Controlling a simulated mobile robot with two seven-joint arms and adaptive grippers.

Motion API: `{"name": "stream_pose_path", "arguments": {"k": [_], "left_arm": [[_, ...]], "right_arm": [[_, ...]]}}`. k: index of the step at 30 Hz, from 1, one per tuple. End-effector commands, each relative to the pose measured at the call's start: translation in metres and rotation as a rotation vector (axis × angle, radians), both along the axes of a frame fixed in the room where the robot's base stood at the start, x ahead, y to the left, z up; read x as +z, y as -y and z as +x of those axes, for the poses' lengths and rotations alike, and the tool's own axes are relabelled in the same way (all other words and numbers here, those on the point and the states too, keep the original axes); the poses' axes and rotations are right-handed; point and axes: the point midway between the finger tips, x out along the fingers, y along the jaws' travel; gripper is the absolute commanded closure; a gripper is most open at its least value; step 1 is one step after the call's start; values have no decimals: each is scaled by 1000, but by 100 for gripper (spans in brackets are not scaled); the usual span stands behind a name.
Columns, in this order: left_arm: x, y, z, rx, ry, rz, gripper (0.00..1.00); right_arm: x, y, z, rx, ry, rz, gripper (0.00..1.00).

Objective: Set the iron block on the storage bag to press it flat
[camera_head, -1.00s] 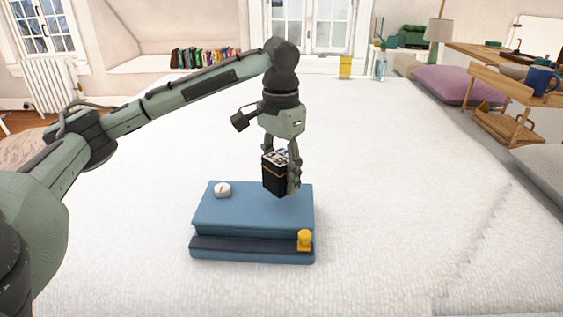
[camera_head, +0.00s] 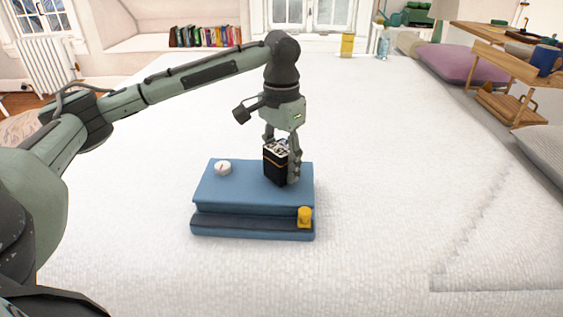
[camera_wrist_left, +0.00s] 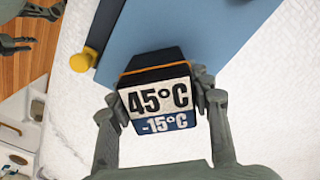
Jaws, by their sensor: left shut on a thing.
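The iron block (camera_head: 276,165) is a dark box with an orange line and a pale top printed "45°C / -15°C". My left gripper (camera_head: 281,162) is shut on it, pointing down, with fingers on both sides. The storage bag (camera_head: 235,190) is a thick blue slab lying on the bed, with a dark strip along its front, a white round valve and a yellow slider. The block is upright over the bag's right part; whether it touches the bag cannot be told. The wrist view shows the block (camera_wrist_left: 158,98) between the fingers, with the bag (camera_wrist_left: 190,35) beyond.
The white bed (camera_head: 400,180) is clear around the bag. A purple pillow (camera_head: 457,60) and a wooden tray table (camera_head: 500,60) with a blue mug (camera_head: 545,60) are at the back right. A yellow bottle (camera_head: 347,45) stands at the far edge.

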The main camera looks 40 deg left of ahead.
Motion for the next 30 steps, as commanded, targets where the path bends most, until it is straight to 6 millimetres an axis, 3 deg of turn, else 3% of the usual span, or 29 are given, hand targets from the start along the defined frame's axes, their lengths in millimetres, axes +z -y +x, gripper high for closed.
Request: {"name": "stream_pose_path", "arguments": {"k": [17,18,23,30], "left_arm": [[-9,0,1,0,3,-1,100],[-9,0,1,0,4,-1,46],[-9,0,1,0,2,0,27],[-11,0,0,0,-3,1,27]], "right_arm": [[-1,0,-5,0,-8,-1,60],[-1,0,-5,0,-8,-1,60],[-1,0,-5,0,-8,-1,60],[-2,0,-4,0,-7,0,60]]}}
